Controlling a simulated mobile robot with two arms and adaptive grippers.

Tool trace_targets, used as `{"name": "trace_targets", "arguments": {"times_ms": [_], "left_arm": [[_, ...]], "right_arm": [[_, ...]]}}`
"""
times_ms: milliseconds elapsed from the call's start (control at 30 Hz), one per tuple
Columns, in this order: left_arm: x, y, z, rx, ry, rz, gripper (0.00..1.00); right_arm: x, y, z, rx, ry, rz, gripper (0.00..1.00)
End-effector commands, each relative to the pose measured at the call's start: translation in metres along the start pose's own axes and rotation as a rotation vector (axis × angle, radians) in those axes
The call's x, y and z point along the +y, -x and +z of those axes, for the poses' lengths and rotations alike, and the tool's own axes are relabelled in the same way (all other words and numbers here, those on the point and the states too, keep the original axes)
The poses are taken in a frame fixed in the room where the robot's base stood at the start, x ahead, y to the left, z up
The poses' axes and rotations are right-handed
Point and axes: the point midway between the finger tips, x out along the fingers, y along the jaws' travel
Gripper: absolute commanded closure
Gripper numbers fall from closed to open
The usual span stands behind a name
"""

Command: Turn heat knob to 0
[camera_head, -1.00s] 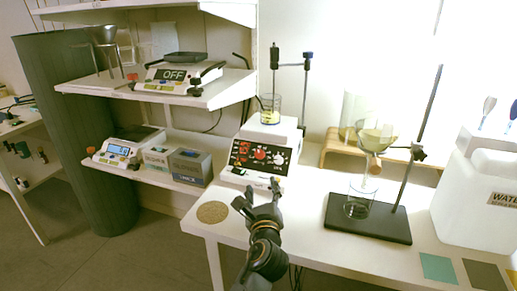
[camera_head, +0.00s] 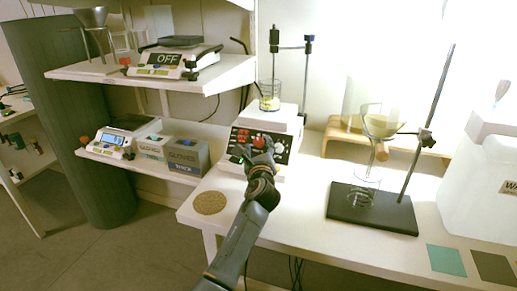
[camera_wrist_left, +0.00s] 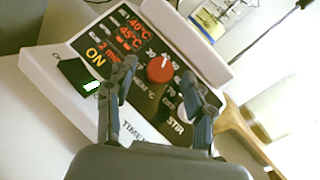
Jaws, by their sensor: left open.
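The hot plate (camera_head: 283,117) stands on the white bench with its dark control panel facing me. In the left wrist view the panel (camera_wrist_left: 116,47) shows red readouts, 40°C and 45°C, and a yellow ON. The red heat knob (camera_wrist_left: 160,69) sits on a numbered dial; its red top also shows in the head view (camera_head: 259,141). My left gripper (camera_wrist_left: 158,78) is open in front of the panel, with the knob seen between its fingertips. I cannot tell whether the fingers touch it. In the head view my left gripper (camera_head: 259,152) covers part of the panel. My right gripper is out of view.
A beaker (camera_head: 270,95) stands on the hot plate. A black stand base (camera_head: 372,208) with glassware is to the right. A round cork mat (camera_head: 210,203) lies at the front left. Scales and boxes sit on the shelves at left.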

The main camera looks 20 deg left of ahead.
Motion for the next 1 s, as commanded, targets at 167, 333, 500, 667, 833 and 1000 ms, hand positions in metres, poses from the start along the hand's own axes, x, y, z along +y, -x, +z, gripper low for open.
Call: {"name": "trace_targets", "arguments": {"times_ms": [167, 333, 500, 667, 833, 1000], "left_arm": [[-0.0006, -0.0088, 0.0000, 0.000, 0.001, -0.002, 0.47], [-0.0007, -0.0096, 0.0003, 0.000, 0.001, -0.001, 0.47], [-0.0006, -0.0093, 0.0003, 0.000, 0.001, -0.001, 0.61], [-0.0005, -0.0092, 0.0002, 0.000, 0.001, -0.001, 0.94], [-0.0006, -0.0092, 0.0002, 0.000, 0.002, 0.000, 1.00], [-0.0013, -0.0091, 0.0003, 0.001, 0.022, 0.020, 1.00]], "right_arm": [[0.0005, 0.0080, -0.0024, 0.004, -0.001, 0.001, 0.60], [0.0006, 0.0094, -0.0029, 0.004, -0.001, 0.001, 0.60], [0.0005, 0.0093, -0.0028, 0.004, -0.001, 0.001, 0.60], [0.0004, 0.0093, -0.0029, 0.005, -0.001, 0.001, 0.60], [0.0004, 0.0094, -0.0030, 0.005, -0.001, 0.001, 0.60], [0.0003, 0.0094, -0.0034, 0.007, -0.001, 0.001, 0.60]]}}
